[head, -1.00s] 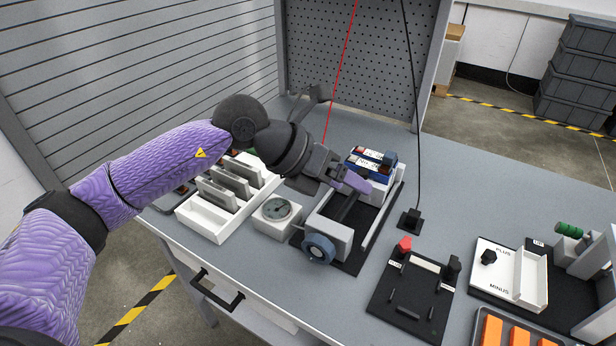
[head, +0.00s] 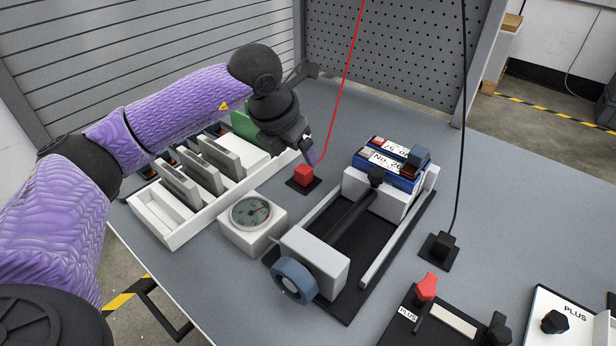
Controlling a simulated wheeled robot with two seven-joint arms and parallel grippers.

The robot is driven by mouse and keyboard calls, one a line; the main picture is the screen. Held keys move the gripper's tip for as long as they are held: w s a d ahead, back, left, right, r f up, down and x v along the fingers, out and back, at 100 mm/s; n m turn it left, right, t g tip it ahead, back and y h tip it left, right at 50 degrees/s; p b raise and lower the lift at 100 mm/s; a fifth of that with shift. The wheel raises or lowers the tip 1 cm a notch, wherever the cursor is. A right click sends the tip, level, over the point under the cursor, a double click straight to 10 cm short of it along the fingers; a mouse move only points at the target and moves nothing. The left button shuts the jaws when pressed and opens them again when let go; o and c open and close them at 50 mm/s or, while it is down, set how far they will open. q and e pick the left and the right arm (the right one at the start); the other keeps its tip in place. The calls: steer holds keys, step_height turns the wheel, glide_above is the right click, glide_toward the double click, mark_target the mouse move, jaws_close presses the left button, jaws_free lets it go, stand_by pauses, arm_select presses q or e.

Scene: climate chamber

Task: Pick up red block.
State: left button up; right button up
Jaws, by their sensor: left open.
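A small red block (head: 304,174) sits on a black square pad on the grey table, with a red cable rising from its area toward the top of the head view. My left gripper (head: 311,158) is open and points down just above and behind the block. I cannot tell whether the finger touches the block. My right gripper is not in the head view.
A white rack (head: 160,231) with grey plates stands left, and a round dial gauge (head: 250,214) in front. A vise-like fixture (head: 316,262) holding blue labelled boxes (head: 388,174) stands right. A black plug (head: 439,249) with a black cable is further right.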

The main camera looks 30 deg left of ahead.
mark_target(303, 169)
arm_select(q)
steer(key=b+x, duration=0.1)
steer(key=x, duration=0.1)
steer(key=b+x, duration=0.1)
steer(key=x, duration=0.2)
steer(key=b+x, duration=0.1)
steer(key=x, duration=0.1)
steer(key=shift+w+a+f+b, duration=0.15)
steer(key=shift+a+f+b, duration=0.1)
steer(key=shift+f+b, duration=0.15)
steer(key=shift+r, duration=0.15)
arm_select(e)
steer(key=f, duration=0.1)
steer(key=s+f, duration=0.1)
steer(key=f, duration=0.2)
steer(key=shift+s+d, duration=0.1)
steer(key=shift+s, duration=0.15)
arm_select(q)
steer(key=c, duration=0.7)
jaws_close()
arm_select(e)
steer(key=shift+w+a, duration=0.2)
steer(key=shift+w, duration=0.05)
